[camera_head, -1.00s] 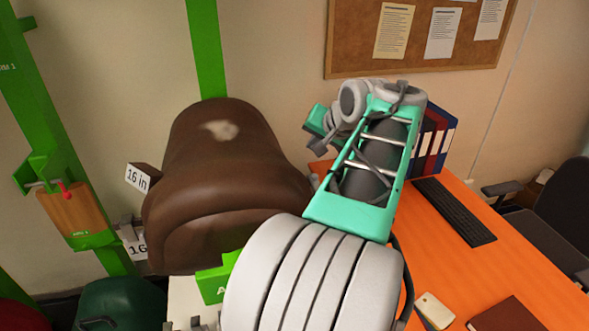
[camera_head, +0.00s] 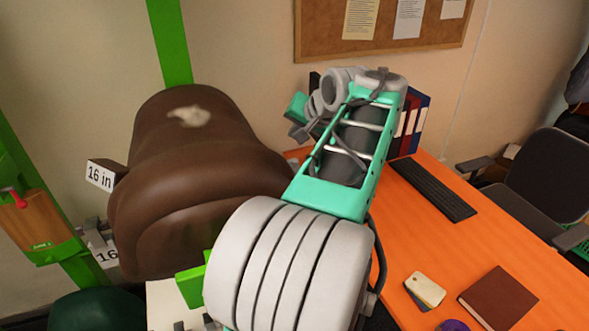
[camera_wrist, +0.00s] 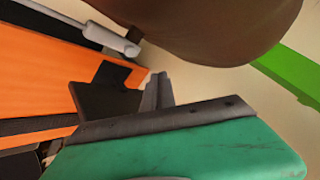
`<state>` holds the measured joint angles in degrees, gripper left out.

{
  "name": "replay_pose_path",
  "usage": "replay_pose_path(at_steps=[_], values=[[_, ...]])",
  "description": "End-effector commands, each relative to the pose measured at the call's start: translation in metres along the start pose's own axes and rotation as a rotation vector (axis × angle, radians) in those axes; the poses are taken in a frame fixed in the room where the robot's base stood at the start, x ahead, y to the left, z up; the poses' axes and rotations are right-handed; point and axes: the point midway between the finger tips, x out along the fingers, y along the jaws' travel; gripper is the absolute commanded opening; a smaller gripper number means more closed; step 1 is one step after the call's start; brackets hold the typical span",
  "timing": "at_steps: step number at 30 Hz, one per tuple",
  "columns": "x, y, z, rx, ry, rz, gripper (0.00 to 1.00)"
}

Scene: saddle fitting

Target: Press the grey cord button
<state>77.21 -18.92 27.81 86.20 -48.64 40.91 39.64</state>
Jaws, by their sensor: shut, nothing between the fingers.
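My gripper shows at the bottom of the wrist view as a green body with dark, closed fingers (camera_wrist: 157,88) and nothing between them. In the head view it is mostly hidden behind my arm. A pale grey cylinder (camera_wrist: 112,37) with a thin grey stem lies at the upper left of the wrist view, beside the brown saddle (camera_wrist: 205,25). It is apart from my fingers in the picture. I cannot tell whether it is the grey cord button. In the head view no cord button can be made out for certain.
The brown saddle (camera_head: 200,200) stands left of my arm, with a "16 in" label (camera_head: 100,176) at its left. An orange desk (camera_head: 440,270) at the right holds a keyboard (camera_head: 432,190), binders (camera_head: 410,125) and a brown book (camera_head: 498,298). A dark chair (camera_head: 540,180) stands behind.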

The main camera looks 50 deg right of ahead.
Motion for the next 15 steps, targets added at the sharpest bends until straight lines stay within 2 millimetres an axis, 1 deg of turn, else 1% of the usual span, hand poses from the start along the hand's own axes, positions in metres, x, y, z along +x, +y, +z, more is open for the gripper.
replay_pose_path(at_steps=[1,6,10,15], values=[[0.011,0.009,0.008,0.0,0.0,0.0,0.0],[0.026,0.02,0.019,0.001,0.0,0.001,0.0],[0.033,0.025,0.024,0.001,0.0,0.001,0.0],[0.033,0.025,0.024,0.001,0.001,0.001,0.0]])
